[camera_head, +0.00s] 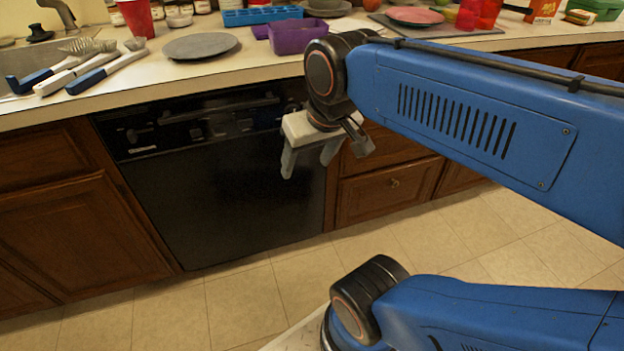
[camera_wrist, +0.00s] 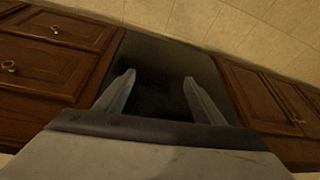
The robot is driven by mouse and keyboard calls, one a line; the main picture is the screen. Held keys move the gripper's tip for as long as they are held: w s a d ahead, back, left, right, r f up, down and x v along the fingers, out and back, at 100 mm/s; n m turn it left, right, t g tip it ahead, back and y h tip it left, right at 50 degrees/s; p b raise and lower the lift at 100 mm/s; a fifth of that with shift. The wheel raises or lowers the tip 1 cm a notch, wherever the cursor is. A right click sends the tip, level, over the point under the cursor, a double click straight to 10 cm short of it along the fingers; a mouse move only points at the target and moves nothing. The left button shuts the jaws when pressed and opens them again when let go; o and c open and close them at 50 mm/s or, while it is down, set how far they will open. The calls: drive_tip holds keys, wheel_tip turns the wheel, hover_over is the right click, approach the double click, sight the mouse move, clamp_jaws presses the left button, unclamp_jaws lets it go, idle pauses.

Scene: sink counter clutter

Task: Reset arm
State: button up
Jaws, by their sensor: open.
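My gripper (camera_head: 308,167) hangs in front of the black dishwasher (camera_head: 230,200), below the counter edge, in the head view. Its two grey fingers point down and stand apart with nothing between them. In the wrist view, my gripper (camera_wrist: 158,98) also shows open and empty, with the dark dishwasher front (camera_wrist: 160,65) behind the fingers. My blue arm reaches in from the right of the head view, bent at the wrist above the gripper.
The counter (camera_head: 160,75) holds a grey plate (camera_head: 200,46), a purple container (camera_head: 297,36), a red cup (camera_head: 137,17) and several brushes with blue and white handles (camera_head: 70,76). Wooden drawers (camera_head: 390,185) flank the dishwasher. The tiled floor (camera_head: 240,305) in front looks clear.

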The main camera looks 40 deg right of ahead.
drive_tip(key=shift+n, duration=0.7)
drive_tip(key=f, duration=0.1)
drive_tip(key=s+f, duration=0.2)
drive_tip(key=f, duration=0.1)
drive_tip(key=shift+s+a, duration=0.15)
drive_tip(key=shift+a, duration=0.1)
idle(0.4)
